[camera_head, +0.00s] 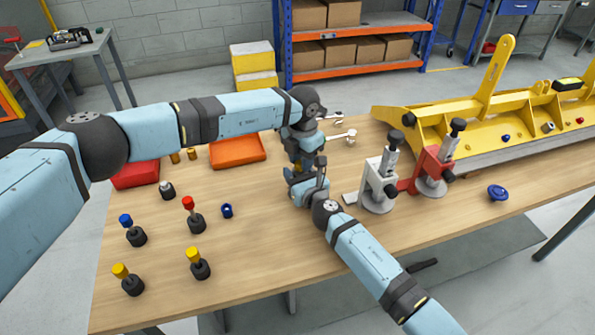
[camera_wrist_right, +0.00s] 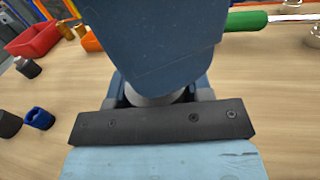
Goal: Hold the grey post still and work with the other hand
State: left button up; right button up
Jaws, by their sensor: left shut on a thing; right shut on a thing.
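My left gripper (camera_head: 296,168) points down over the table's middle, with its fingertips mostly hidden. My right gripper (camera_head: 308,186) comes in from the front and meets it at the same spot. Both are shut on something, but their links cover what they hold. In the right wrist view a large dark blue block, a black bar and a light blue part fill the middle and hide the jaws. A light grey upright post (camera_head: 379,178) with a black knob stands on a round base to the right, apart from both grippers. A red upright stand (camera_head: 431,168) is beside it.
Several black-based pieces with coloured tops, such as a red one (camera_head: 189,203), stand at the left. Behind them are an orange tray (camera_head: 237,154) and a red bin (camera_head: 136,176). A yellow carrier (camera_head: 480,120) lies at the back right. A blue knob (camera_head: 497,192) sits at the right.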

pick_arm(q)
jog(key=m, duration=0.3)
jog(key=shift+s+d+f, duration=0.2)
jog(key=shift+s+d, duration=0.05)
jog(key=shift+s, duration=0.15)
pick_arm(e)
jog(key=shift+w+d+h, duration=0.3)
jog(key=shift+d, duration=0.35)
pick_arm(q)
jog(key=m, duration=0.2)
jog(key=shift+m, duration=0.3)
pick_arm(e)
jog(key=shift+a+r, duration=0.1)
pick_arm(q)
jog(key=o, duration=0.8)
jog(key=shift+f, duration=0.1)
pick_arm(e)
jog(key=shift+a+r, duration=0.1)
jog(key=shift+a, duration=0.05)
jog(key=shift+s, duration=0.1)
